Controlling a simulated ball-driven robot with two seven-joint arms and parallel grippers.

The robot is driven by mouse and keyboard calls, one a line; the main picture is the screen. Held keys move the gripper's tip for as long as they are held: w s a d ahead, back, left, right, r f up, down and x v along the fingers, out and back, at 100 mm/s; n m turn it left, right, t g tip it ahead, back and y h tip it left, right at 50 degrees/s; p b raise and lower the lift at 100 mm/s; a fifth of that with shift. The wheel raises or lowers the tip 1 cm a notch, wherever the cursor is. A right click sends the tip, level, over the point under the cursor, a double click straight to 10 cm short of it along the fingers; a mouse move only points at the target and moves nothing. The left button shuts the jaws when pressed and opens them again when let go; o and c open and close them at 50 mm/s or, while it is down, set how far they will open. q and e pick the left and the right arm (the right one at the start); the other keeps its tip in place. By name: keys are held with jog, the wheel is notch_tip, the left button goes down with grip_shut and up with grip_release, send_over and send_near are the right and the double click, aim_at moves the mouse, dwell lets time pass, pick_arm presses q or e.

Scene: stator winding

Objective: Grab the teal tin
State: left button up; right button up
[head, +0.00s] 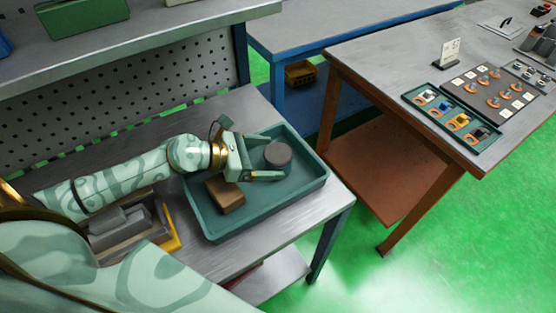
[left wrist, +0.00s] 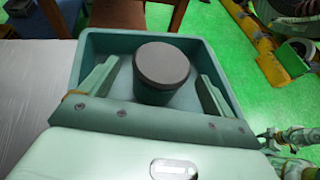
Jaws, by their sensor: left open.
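The teal tin is a short round can with a dark grey lid (head: 278,154). It stands upright in a teal tray (head: 313,183) on the metal bench. In the left wrist view the tin (left wrist: 160,66) sits between the spread fingers, with a visible gap on each side. My left gripper (head: 271,160) is open, low inside the tray, with its fingers on either side of the tin. The tin's lower side is partly hidden by the gripper in the head view.
A brown block (head: 225,195) lies in the tray beside the left gripper. A grey and yellow object (head: 130,226) sits on the bench under my left arm. A perforated panel (head: 120,95) stands behind. Another table (head: 390,70) with small parts is at the right.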

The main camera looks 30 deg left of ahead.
pick_arm(q)
jog(key=shift+w+d+f, duration=0.2)
jog(key=shift+w+d, duration=0.15)
jog(key=c, duration=1.3)
